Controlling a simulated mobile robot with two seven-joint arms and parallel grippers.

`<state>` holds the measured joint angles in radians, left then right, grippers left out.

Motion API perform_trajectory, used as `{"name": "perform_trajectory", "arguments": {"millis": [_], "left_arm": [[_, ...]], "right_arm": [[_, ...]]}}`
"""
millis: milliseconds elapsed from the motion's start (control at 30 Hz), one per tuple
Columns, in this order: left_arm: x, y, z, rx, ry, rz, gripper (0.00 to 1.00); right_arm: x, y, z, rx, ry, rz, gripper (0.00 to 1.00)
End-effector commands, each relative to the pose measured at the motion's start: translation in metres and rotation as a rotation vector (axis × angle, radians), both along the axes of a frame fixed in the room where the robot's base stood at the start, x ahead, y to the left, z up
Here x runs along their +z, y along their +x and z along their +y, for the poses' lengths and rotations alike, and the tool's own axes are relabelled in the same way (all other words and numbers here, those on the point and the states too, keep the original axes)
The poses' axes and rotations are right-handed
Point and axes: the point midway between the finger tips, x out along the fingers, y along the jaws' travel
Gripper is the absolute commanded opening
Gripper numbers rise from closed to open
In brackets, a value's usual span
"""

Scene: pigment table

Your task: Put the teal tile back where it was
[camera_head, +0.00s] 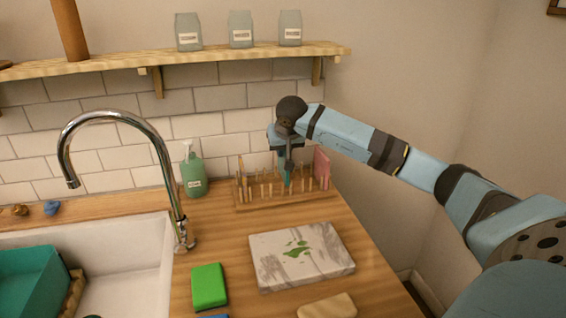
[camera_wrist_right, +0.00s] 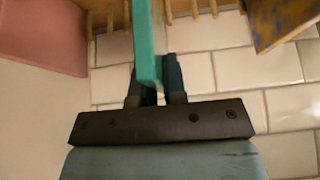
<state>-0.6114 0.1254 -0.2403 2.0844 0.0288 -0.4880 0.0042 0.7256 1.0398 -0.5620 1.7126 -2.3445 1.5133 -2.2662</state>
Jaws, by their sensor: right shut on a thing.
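My right gripper (camera_head: 288,168) is shut on the teal tile (camera_head: 287,180) at the wooden rack (camera_head: 243,204) in the head view. In the right wrist view the teal tile (camera_wrist_right: 147,45) stands edge-on between the fingers of my right gripper (camera_wrist_right: 158,88), close to the rack's pegs (camera_wrist_right: 112,20). I cannot tell whether the tile rests in a slot. A pink tile (camera_head: 322,168) stands at the rack's right end; it shows at upper left in the wrist view (camera_wrist_right: 45,32). An orange-brown tile (camera_wrist_right: 280,20) is at upper right there. My left gripper is not in view.
A green soap bottle (camera_head: 193,175) stands left of the rack, beside the chrome tap (camera_head: 168,180). A marble slab (camera_head: 300,270) with green smears lies in front of the rack. A green sponge (camera_head: 209,286) lies left of the slab. A shelf (camera_head: 190,56) with jars hangs above.

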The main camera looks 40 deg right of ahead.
Motion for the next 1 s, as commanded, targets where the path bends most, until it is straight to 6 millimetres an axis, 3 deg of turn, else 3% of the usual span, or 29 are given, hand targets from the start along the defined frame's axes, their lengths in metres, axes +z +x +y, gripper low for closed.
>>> {"name": "perform_trajectory", "arguments": {"millis": [200,600,633,733,1000], "left_arm": [[-0.001,0.001,0.002,-0.005,0.007,-0.003,0.43],[-0.001,0.002,0.000,0.000,0.000,-0.007,0.43],[0.000,0.002,0.000,0.000,0.000,-0.008,0.43],[0.000,0.003,-0.001,0.001,-0.001,-0.008,0.43],[0.001,0.003,-0.002,0.001,-0.003,-0.009,0.43]], "right_arm": [[-0.031,0.000,0.001,0.000,0.001,0.003,0.00],[-0.037,0.000,0.000,0.000,0.000,-0.001,0.00],[-0.037,0.000,0.000,0.000,0.000,0.000,0.16],[-0.037,0.000,0.000,0.001,0.000,0.000,0.37],[-0.036,0.000,0.001,0.001,0.000,0.000,0.37]]}}
